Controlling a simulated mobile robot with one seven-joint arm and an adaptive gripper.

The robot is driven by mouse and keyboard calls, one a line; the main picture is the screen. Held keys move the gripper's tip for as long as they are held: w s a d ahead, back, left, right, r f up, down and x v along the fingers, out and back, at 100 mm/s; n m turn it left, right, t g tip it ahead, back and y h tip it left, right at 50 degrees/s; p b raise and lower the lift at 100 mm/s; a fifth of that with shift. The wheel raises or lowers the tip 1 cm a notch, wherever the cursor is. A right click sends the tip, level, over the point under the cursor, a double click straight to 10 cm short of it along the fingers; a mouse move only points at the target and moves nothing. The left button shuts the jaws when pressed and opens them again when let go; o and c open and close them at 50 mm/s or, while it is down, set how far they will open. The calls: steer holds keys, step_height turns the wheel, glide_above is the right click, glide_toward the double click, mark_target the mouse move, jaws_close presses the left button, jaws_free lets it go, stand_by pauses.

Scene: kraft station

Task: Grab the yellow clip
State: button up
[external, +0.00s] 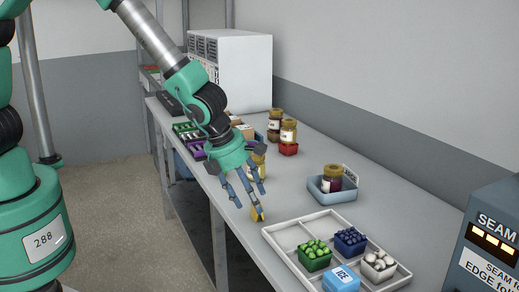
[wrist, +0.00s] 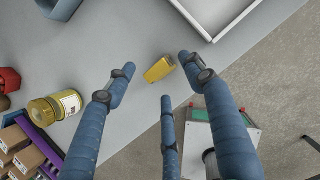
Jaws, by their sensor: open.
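The yellow clip (wrist: 159,69) lies on the grey table near its front edge, seen in the middle of the wrist view. In the external view the clip (external: 258,214) shows just below my fingertips. My gripper (external: 247,199) has three blue fingers, spread open and pointing down over the table edge. In the wrist view my gripper (wrist: 155,85) is open around the clip's position, with one finger to its left, one to its right and one below it. Nothing is between the fingers in contact that I can see.
A white divided tray (external: 278,243) with small coloured crates stands right of the clip. A blue-grey bin (external: 337,196) holds a jar behind it. The table between clip and bin is bare.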

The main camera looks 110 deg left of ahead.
mark_target(254, 215)
steer(key=shift+b+x, duration=0.4)
steer(key=shift+x, duration=1.1)
steer(key=shift+a, duration=0.1)
steer(key=c, duration=1.2)
